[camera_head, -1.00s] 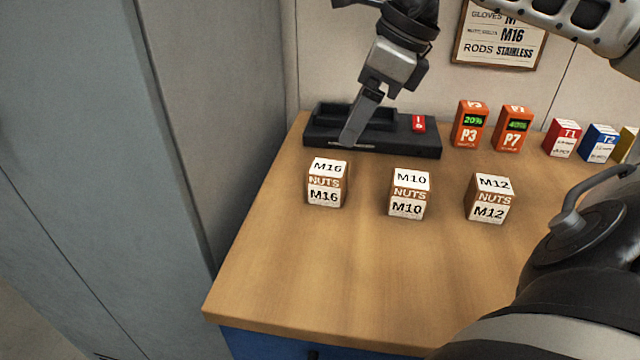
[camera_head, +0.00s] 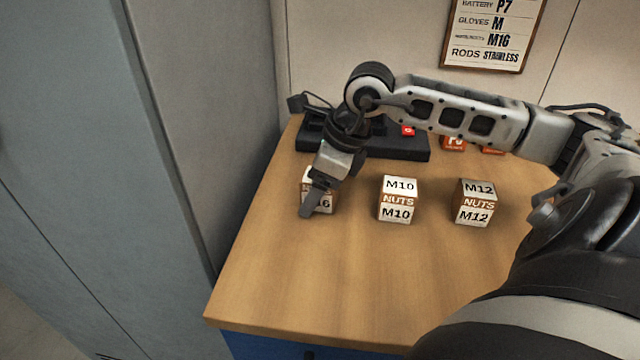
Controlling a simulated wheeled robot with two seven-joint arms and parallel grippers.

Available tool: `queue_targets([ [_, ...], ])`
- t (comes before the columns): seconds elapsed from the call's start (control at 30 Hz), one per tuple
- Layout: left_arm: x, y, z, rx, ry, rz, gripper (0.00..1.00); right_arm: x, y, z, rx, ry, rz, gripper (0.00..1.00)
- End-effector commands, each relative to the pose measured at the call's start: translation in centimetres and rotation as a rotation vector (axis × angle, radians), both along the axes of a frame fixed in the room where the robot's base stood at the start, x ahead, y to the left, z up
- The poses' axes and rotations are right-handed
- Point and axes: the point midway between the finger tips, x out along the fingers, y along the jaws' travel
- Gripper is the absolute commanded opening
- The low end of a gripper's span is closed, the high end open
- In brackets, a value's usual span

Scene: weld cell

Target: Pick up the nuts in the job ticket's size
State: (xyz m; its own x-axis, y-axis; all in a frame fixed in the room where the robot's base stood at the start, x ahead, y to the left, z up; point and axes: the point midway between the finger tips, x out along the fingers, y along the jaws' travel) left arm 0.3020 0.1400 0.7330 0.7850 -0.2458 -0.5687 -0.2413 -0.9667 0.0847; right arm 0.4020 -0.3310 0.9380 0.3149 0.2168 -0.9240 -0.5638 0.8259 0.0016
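The job ticket (camera_head: 492,35) on the wall reads battery P7, gloves M, a small-print line with M16, and rods stainless. The M16 nuts box (camera_head: 325,204) stands on the bench at the left of the row, partly hidden by my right gripper (camera_head: 307,205). The gripper points down at this box, with a finger in front of its left side. I cannot tell whether it touches the box or how far apart the fingers are. The M10 nuts box (camera_head: 397,200) is in the middle and the M12 nuts box (camera_head: 476,203) to its right. My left gripper is out of view.
A black tray-like holder (camera_head: 405,147) with a red label lies behind the boxes, partly hidden by my arm. Orange battery boxes (camera_head: 454,144) show below my forearm. The wooden bench (camera_head: 330,280) is clear in front of the boxes. A grey cabinet stands at the left.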

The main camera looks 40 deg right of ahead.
Motion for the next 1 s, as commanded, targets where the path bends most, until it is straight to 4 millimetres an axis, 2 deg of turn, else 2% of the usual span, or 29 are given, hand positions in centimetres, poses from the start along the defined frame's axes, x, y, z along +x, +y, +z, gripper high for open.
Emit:
queue_targets([
  [0.23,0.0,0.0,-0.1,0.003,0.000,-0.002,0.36,0.1,0.0,-0.2,-0.002,-0.001,0.000,0.71],
  [0.4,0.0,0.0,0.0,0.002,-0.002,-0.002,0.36,0.1,0.0,-0.2,-0.002,-0.001,0.000,0.24],
  [0.47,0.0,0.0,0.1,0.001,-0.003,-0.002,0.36,0.1,0.0,-0.1,-0.002,-0.001,0.000,0.08],
  [0.77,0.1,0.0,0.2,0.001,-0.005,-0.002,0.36,0.2,0.0,0.2,-0.001,-0.005,0.001,0.08],
  [1.0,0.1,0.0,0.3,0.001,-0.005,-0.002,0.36,0.2,0.0,2.1,-0.001,-0.009,0.000,0.08],
])
